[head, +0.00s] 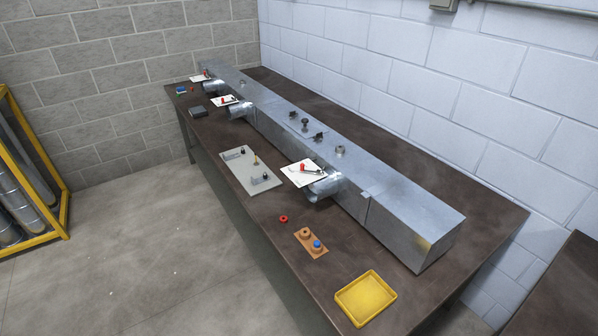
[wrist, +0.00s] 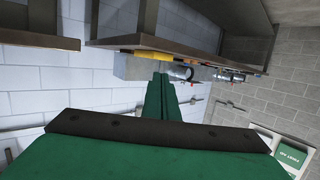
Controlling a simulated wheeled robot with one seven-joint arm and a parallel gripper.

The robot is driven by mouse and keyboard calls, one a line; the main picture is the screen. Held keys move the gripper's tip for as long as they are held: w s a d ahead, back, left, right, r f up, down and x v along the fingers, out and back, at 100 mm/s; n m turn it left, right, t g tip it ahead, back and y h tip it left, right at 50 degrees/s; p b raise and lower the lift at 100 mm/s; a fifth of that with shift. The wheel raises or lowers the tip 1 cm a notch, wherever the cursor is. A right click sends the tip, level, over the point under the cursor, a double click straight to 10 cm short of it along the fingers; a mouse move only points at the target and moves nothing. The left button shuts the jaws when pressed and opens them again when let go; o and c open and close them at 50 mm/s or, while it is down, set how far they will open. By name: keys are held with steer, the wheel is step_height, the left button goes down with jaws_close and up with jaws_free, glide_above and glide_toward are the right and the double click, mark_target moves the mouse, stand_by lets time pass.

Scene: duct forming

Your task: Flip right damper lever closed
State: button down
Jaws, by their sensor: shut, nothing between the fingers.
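A long grey metal duct (head: 400,215) lies along the brown workbench. Three short round branches stick out of its front side, each with a white plate and a red-tipped lever. The right damper lever (head: 303,168) is on the nearest white plate (head: 296,178), above the right round branch (head: 327,187). Its red end points up and left; whether it is open or closed is too small to tell. My gripper (wrist: 161,77) shows only in the wrist view, with its green fingers together and empty, well away from the duct. The duct (wrist: 133,68) appears small behind the fingertips there.
The workbench (head: 450,205) also holds a grey plate with fittings (head: 245,172), a red ring (head: 283,219), an orange block with knobs (head: 311,243) and a yellow tray (head: 366,298). A yellow rack of pipes (head: 30,190) stands at left. The floor (head: 140,255) before the bench is clear.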

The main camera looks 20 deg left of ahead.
mark_target(302, 168)
steer(key=w+a+n+t+y, duration=0.1)
steer(key=w+a+n+y, duration=0.1)
steer(key=w+a+n, duration=0.75)
steer(key=w+a+n+t+y, duration=0.1)
steer(key=w+a+n, duration=0.3)
steer(key=w+a, duration=1.05)
steer(key=w+a+r+n+y, duration=0.1)
steer(key=w+r+n, duration=0.2)
steer(key=w+n, duration=0.55)
steer(key=w+a+r+n+y, duration=0.15)
steer(key=w+r+n, duration=0.3)
steer(key=w, duration=0.65)
steer(key=w+d+r+n, duration=0.1)
steer(key=w+d+n, duration=0.1)
steer(key=w+n, duration=0.4)
steer(key=w+d+r+n, duration=0.1)
steer(key=w+n, duration=0.4)
steer(key=n, duration=0.1)
steer(key=shift+w+d+r+n, duration=0.3)
steer(key=shift+w+d+n, duration=0.05)
steer(key=shift+w+h, duration=0.1)
steer(key=shift+h, duration=0.15)
steer(key=x, duration=1.4)
steer(key=shift+r, duration=0.25)
